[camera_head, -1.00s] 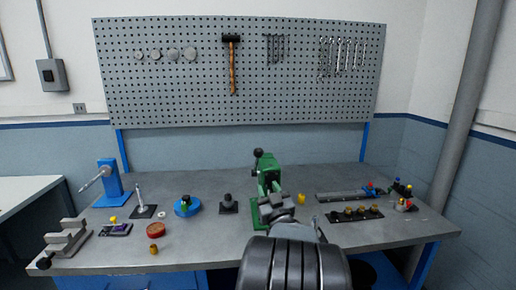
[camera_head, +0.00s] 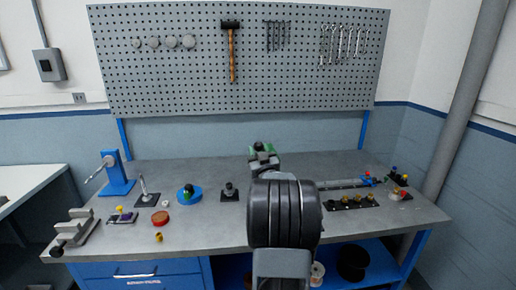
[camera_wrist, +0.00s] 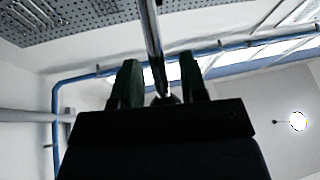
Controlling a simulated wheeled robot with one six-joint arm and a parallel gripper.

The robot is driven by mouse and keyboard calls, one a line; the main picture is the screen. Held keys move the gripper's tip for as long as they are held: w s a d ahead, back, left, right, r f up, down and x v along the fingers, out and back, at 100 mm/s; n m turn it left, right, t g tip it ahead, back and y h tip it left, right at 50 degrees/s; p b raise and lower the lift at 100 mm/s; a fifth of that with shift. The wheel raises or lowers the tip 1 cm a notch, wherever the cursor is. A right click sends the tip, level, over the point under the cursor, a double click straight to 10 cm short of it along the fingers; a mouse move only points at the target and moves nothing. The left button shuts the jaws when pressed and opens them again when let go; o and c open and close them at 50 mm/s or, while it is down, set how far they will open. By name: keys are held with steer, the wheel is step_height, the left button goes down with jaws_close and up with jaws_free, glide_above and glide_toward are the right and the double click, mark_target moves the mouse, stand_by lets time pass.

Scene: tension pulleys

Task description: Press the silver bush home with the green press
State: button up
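The green press (camera_head: 264,150) stands toward the back of the grey bench, mostly hidden behind my arm in the head view; only a little green shows at its top. My gripper (camera_wrist: 160,70) has its two dark fingers apart in the wrist view. A thin silver rod (camera_wrist: 151,28) with a dark lower end runs down between them, with gaps visible at the sides; it looks like the press lever, though I cannot tell for sure. In the head view my wrist overlaps the press. I cannot make out the silver bush; the press bed is hidden.
Left of the press stand a dark block (camera_head: 229,193), a blue round fixture (camera_head: 189,194), a red disc (camera_head: 160,218) and a blue stand (camera_head: 116,174). The pegboard (camera_head: 180,75) rises behind the bench.

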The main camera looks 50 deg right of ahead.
steer(key=shift+w+d+r, duration=0.1)
steer(key=shift+w, duration=0.05)
steer(key=shift+c, duration=0.3)
jaws_close()
stand_by(0.3)
